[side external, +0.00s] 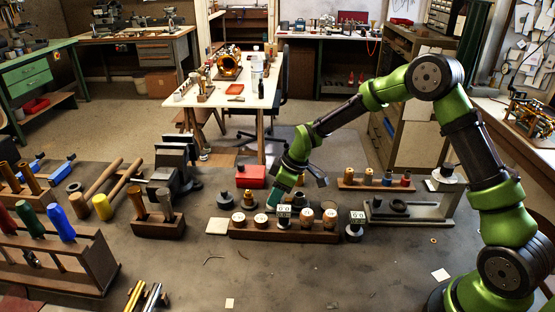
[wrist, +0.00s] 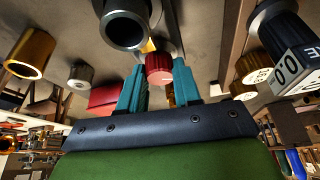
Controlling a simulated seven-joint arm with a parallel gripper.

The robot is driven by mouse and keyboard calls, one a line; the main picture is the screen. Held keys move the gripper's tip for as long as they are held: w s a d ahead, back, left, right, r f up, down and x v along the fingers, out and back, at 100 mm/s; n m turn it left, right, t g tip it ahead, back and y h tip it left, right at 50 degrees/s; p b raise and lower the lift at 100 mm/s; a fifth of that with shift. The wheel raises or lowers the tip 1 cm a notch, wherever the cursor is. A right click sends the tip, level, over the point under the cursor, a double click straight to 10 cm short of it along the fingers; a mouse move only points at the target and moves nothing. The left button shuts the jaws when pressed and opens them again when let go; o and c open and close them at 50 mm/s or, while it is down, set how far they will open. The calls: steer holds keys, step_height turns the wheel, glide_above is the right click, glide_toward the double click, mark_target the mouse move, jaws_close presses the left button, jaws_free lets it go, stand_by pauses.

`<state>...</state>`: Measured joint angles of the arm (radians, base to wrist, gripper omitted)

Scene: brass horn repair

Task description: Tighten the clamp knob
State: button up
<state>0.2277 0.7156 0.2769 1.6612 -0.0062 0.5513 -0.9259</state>
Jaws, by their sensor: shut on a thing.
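A red, round-faced knob (wrist: 160,68) with a pale mark on it sits between the two teal fingers of my gripper (wrist: 159,82) in the wrist view. It looks like the clamp knob, and the fingers are shut on its sides. What it is mounted on is mostly hidden. In the side view my gripper (side external: 284,199) is low, pointing down just behind a wooden rack (side external: 240,233). The knob cannot be made out there.
The rack holds several pale-topped cylinders and a numbered block (side external: 284,210). A second numbered block (side external: 357,217) stands to its right. A red box (side external: 250,177) lies behind, left of my gripper. A dark vise (side external: 172,170) stands further left.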

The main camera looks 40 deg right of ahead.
steer(key=m+h, duration=0.1)
steer(key=m, duration=0.3)
steer(key=shift+s+a+h, duration=0.1)
steer(key=shift+a+h, duration=0.05)
steer(key=shift+h, duration=0.25)
steer(key=shift+m+t+h, duration=0.3)
steer(key=shift+m+h, duration=0.2)
steer(key=shift+m, duration=1)
steer(key=o, duration=1.1)
steer(key=shift+c, duration=0.2)
steer(key=v, duration=1.7)
steer(key=shift+f, duration=0.1)
